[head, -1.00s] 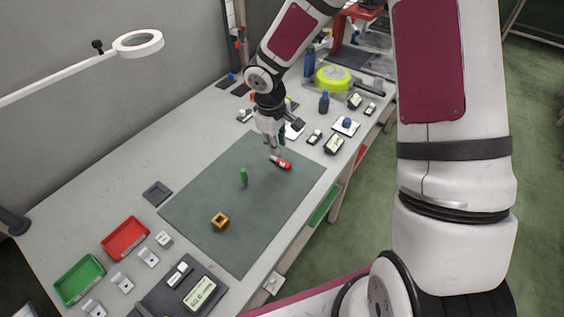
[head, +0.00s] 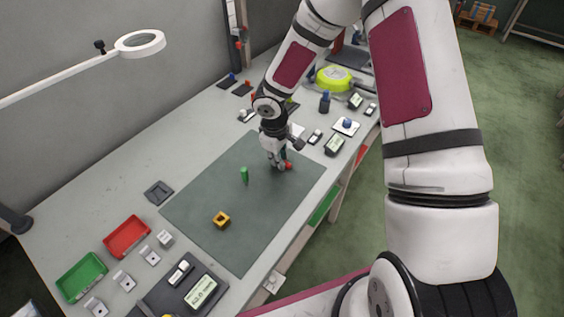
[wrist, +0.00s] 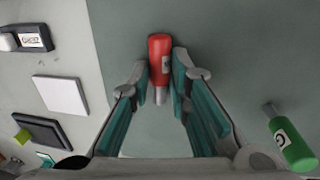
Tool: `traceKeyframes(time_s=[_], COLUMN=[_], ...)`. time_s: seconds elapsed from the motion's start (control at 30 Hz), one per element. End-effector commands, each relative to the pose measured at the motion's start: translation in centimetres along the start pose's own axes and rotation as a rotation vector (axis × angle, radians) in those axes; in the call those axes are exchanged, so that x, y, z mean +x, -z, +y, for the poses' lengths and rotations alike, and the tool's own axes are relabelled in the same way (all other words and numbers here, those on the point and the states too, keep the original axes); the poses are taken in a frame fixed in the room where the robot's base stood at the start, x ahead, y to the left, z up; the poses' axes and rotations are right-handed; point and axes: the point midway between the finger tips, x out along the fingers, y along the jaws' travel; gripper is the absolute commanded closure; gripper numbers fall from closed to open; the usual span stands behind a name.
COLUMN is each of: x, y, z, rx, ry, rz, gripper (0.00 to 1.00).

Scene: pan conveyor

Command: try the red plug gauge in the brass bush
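The red plug gauge (head: 288,166) lies on the green mat (head: 205,195) towards its far right part. In the wrist view the red plug gauge (wrist: 160,52) has its red handle between my fingertips and its grey pin pointing back towards the palm.
Red (head: 127,237) and green (head: 81,278) trays stand at the lower left. The mat around the bush is clear.

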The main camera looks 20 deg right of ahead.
Motion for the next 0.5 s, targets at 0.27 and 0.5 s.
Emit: traceKeyframes(time_s=[0.27,0.5], x=[-0.03,-0.43], y=[0.0,0.03], z=[0.0,0.11], rx=[0.0,0.002], ry=[0.0,-0.001], rz=[0.0,0.001], gripper=[1.0,1.0])
